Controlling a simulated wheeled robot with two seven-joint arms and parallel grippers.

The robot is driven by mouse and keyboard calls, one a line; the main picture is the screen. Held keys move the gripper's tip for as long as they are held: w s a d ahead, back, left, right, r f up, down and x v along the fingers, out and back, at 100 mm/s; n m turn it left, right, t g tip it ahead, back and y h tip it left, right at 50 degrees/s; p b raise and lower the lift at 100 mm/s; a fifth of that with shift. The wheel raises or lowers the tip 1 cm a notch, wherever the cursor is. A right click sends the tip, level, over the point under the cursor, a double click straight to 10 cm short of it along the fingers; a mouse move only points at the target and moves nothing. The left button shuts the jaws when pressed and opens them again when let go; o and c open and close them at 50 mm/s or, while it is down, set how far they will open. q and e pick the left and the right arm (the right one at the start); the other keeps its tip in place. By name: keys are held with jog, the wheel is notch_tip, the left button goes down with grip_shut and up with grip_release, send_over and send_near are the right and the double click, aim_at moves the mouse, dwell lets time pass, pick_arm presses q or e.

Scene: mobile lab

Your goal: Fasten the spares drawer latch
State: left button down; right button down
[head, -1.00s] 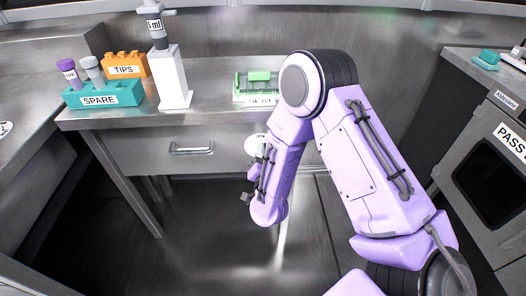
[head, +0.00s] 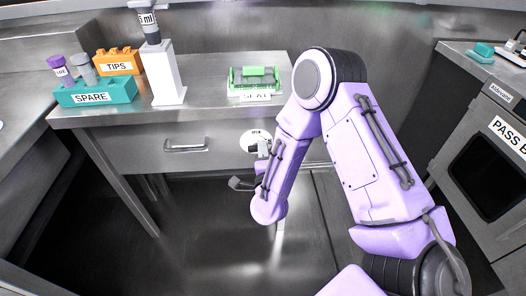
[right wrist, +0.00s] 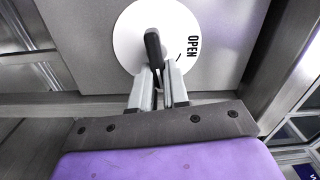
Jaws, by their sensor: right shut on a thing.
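The drawer (head: 135,155) under the bench has a bar handle (head: 186,146) and looks closed. At its right end is the latch, a white round plate (head: 249,135) marked OPEN with a dark lever. In the right wrist view the plate (right wrist: 128,35) fills the top middle, and the lever (right wrist: 152,48) points up the picture, away from the OPEN word at right. My right gripper (right wrist: 157,80) is shut on the lever's lower part, with a finger on each side. In the head view the gripper (head: 262,148) is partly hidden at the plate. My left gripper is out of view.
On the bench (head: 215,75) stand a teal SPARE rack (head: 120,88) with tubes, an orange TIPS block (head: 130,62), a white stand (head: 165,75) and a green tray (head: 255,80). An oven-like unit (head: 490,165) is at right. The floor below the drawer is clear.

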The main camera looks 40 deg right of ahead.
jog(key=shift+f+m, duration=0.2)
jog(key=shift+m, duration=0.4)
jog(key=c, duration=1.1)
grip_release()
jog(key=v, duration=1)
jog(key=shift+s+a, duration=0.15)
jog(key=shift+s, duration=0.1)
